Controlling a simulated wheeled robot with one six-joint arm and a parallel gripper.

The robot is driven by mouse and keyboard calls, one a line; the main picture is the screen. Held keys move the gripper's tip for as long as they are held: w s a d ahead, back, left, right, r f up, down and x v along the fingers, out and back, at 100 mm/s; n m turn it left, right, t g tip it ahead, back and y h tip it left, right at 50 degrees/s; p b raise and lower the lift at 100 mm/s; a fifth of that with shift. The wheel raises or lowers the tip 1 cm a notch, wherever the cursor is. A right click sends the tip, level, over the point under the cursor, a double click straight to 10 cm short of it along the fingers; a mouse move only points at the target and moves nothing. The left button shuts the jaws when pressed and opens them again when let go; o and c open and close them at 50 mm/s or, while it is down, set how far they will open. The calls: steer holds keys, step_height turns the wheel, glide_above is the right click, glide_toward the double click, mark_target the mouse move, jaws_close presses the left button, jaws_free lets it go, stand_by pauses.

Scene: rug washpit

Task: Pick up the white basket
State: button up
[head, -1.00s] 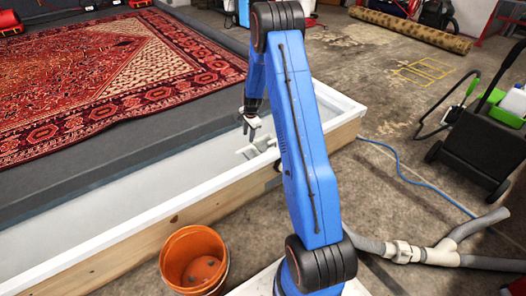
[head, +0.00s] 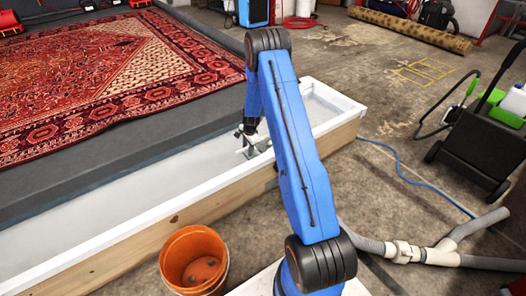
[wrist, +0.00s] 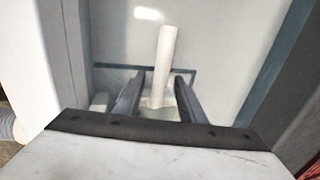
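A small white thing (head: 264,146), likely the white basket, sits in the white trough beside my gripper in the head view; its shape is mostly hidden there. In the wrist view a white bar (wrist: 166,52), seemingly part of it, runs between my two dark fingers. My gripper (head: 247,150) is low inside the trough. In the wrist view my gripper (wrist: 159,76) is open, its fingers on either side of the bar, with a gap showing at least on the left. Whether a finger touches the bar I cannot tell.
The trough has a white rim and a wooden outer wall (head: 120,262). A red patterned rug (head: 100,75) lies on the grey platform behind. An orange bucket (head: 194,262) stands in front. Grey pipes (head: 420,254) and a black cart (head: 478,145) are at right.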

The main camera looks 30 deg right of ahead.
steer(key=shift+w+f, duration=0.15)
steer(key=shift+f, duration=0.65)
steer(key=shift+w+f, duration=0.1)
steer(key=shift+f, duration=0.65)
jaws_close()
steer(key=shift+r, duration=0.1)
